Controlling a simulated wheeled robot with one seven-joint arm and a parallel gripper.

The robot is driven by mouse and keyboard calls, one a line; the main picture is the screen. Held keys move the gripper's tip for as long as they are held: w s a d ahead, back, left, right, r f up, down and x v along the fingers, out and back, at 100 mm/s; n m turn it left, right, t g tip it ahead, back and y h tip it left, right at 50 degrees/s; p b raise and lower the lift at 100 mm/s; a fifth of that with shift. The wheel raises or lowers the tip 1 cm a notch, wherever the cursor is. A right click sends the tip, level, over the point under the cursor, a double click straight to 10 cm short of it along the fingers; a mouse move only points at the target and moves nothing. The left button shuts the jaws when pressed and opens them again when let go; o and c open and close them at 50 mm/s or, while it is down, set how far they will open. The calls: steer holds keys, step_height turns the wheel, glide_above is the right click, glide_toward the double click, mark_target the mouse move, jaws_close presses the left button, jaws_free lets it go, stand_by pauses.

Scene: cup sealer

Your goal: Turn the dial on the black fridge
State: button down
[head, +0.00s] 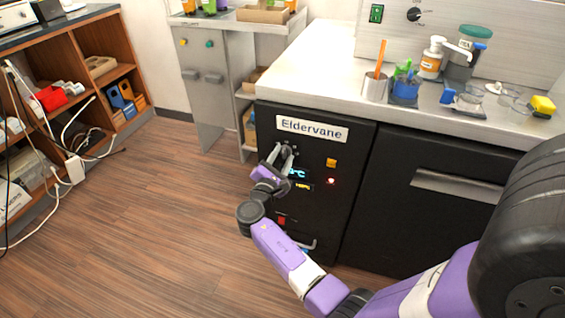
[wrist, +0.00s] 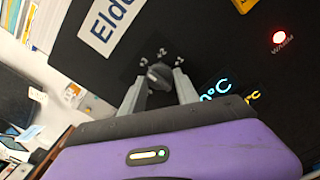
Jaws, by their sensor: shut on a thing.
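The black fridge (head: 340,195) stands under the white counter, with an "Eldervane" label (head: 311,128) near its top. In the wrist view, the dial (wrist: 160,75) is a small grey knob on the fridge's black front (wrist: 235,50), with small white marks above it. My gripper (wrist: 158,80) is shut on the dial, one finger on each side of it. In the head view, my gripper (head: 283,158) is at the upper left of the fridge front, and its fingers mostly hide the dial.
A lit blue display (head: 297,173), a yellow square (head: 331,162) and a red light (head: 331,181) are right of my gripper. The wooden floor (head: 150,200) at left is clear.

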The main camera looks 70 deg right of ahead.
steer(key=m+b, duration=0.1)
steer(key=m, duration=0.1)
steer(key=m+b, duration=0.4)
steer(key=shift+f+m, duration=0.25)
steer(key=shift+m, duration=0.05)
steer(key=shift+r+m+b, duration=0.2)
steer(key=shift+m+b, duration=1.6)
steer(key=c, duration=0.9)
jaws_free()
steer(key=shift+r, duration=0.1)
steer(key=a, duration=0.7)
steer(key=shift+s+a+p, duration=0.3)
steer(key=shift+a, duration=0.1)
steer(key=shift+w, duration=0.1)
